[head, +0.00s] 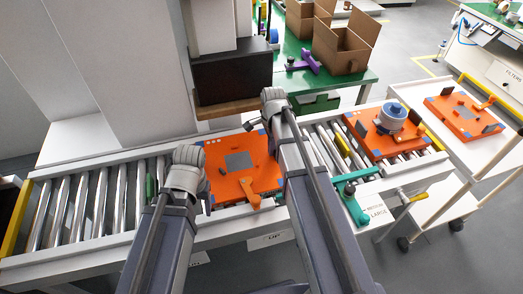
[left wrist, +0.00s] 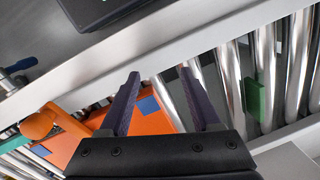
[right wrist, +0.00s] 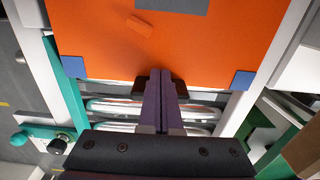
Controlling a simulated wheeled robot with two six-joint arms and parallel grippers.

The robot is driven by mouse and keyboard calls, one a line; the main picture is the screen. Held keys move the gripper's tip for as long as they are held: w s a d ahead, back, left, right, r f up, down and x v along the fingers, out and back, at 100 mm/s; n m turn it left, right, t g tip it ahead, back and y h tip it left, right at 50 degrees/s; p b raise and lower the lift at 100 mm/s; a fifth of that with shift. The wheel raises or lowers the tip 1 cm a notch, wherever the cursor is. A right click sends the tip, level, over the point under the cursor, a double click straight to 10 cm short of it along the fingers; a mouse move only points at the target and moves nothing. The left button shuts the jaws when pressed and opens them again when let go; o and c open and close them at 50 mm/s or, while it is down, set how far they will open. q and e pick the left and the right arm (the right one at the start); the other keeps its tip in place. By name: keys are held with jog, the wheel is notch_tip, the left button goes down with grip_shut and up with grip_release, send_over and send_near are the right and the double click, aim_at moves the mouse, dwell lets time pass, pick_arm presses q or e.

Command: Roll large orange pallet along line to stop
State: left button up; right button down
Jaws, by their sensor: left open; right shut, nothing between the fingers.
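The large orange pallet (head: 222,183) lies flat on the roller line (head: 90,205) in the middle of the head view. It has a grey square, blue corners and an orange knob. A green stop (head: 150,187) stands between the rollers to its left, with a gap between; it also shows in the left wrist view (left wrist: 253,100). My right gripper (right wrist: 160,75) is shut and empty at the pallet's right edge, fingertips against or just beside a dark block.
A second orange pallet (head: 369,146) carrying a round grey-blue part stands further right on the line. A third orange pallet (head: 460,122) lies on a white cart. A teal lever (head: 345,184) sits at the near rail. The press's dark block (head: 235,77) overhangs behind. Rollers left of the pallet are clear.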

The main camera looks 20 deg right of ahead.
jog(key=d, duration=2.7)
